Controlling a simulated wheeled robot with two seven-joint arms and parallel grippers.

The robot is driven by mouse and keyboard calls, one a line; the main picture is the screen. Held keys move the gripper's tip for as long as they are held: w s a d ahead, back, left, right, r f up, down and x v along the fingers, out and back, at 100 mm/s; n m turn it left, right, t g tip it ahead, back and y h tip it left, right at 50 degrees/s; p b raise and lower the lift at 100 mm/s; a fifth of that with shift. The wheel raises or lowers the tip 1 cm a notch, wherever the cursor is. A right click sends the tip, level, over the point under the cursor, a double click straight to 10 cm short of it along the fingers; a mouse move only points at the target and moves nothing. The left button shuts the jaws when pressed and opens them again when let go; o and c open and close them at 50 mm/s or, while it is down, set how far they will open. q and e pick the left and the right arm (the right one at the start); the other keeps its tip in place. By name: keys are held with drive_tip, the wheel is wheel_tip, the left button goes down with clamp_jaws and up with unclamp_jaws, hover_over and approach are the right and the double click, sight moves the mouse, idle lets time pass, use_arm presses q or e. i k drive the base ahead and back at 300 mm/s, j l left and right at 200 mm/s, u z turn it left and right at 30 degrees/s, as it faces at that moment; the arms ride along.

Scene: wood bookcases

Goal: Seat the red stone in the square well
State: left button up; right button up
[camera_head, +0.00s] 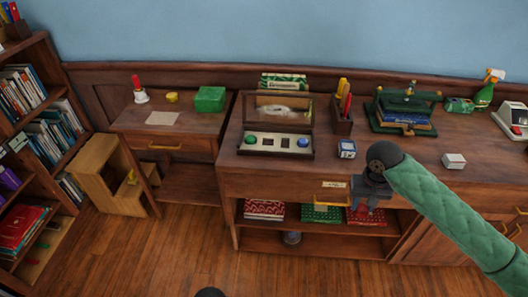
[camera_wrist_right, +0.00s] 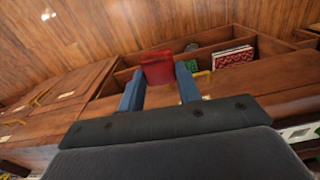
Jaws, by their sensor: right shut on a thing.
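My right gripper (camera_head: 370,203) hangs in front of the wood cabinet, right of and lower than the display box, pointing down. In the right wrist view its two blue fingers are on either side of the red stone (camera_wrist_right: 158,68), a plain red block at the fingertips. The stone cannot be made out in the head view. The display box (camera_head: 263,153) stands on the cabinet top, its lid (camera_head: 280,107) raised at the back. Its pale panel holds a green stone (camera_head: 250,140) at left, a blue stone (camera_head: 303,142) at right, and dark empty wells (camera_head: 268,141) between. My left gripper is out of view.
A blue and white cube (camera_head: 346,149) stands just right of the box. A pen holder (camera_head: 343,122) and a green press (camera_head: 405,110) are behind. A small white box (camera_head: 454,161) lies farther right.

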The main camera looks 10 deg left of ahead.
sight(273, 141)
drive_tip(key=k+u, duration=0.1)
drive_tip(key=u, duration=1.2)
drive_tip(key=i+j+u, duration=0.15)
drive_tip(key=i+u, duration=0.4)
drive_tip(key=u, duration=0.15)
drive_tip(key=i+u, duration=0.4)
drive_tip(key=i+z, duration=0.25)
drive_tip(key=i, duration=1.4)
drive_tip(key=z, duration=0.4)
drive_tip(key=i+z, duration=0.1)
drive_tip(key=z, duration=0.3)
drive_tip(key=j+z, duration=0.1)
drive_tip(key=z, duration=0.25)
drive_tip(key=i+z, duration=0.1)
drive_tip(key=z, duration=0.3)
drive_tip(key=j+z, duration=0.1)
drive_tip(key=z, duration=1.15)
